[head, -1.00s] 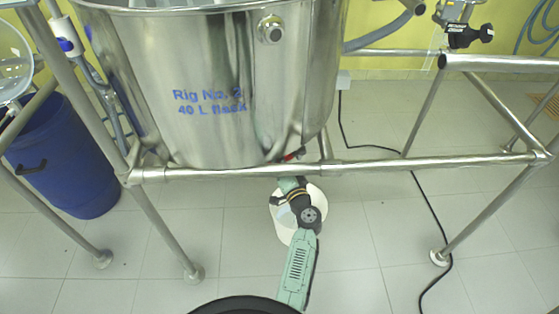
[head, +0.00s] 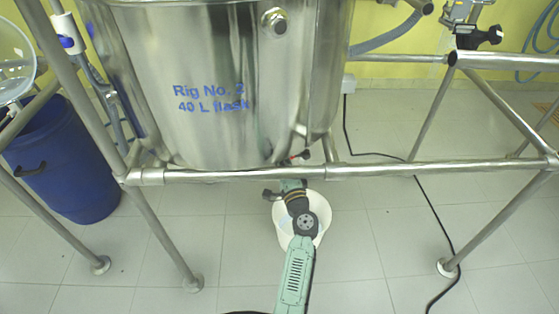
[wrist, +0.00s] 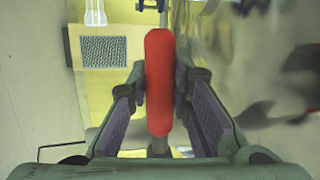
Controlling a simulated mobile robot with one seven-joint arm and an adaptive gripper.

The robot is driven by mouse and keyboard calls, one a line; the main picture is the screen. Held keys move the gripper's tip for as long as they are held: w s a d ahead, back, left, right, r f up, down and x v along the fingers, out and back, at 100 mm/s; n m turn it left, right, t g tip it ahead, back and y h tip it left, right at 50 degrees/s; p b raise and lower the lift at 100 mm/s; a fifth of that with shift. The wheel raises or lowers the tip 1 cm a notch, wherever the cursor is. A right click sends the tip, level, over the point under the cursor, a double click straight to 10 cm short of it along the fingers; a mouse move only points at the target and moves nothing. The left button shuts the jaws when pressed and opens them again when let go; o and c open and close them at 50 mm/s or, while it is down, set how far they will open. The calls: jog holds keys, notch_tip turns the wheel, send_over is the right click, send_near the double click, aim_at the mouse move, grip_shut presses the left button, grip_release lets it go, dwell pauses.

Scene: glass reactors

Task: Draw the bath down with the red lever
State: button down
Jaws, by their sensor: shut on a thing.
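The bath is a large steel vessel (head: 215,85) marked "Rig No. 2 40 L flask", held in a tubular frame. A white bucket (head: 317,207) stands on the floor below, partly hidden by my arm.
A steel rail (head: 400,168) crosses in front of the vessel's base. A blue drum (head: 66,165) stands at the left. A black cable (head: 437,215) runs over the tiled floor at the right. Frame legs (head: 170,235) stand on both sides.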

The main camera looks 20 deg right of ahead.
jog(key=shift+r+m, duration=0.15)
jog(key=shift+m, duration=0.15)
jog(key=c, duration=1.4)
grip_release()
jog(key=shift+c, duration=0.2)
jog(key=s+f, duration=0.1)
jog(key=s, duration=0.6)
jog(key=shift+s, duration=0.25)
jog(key=shift+a, duration=0.1)
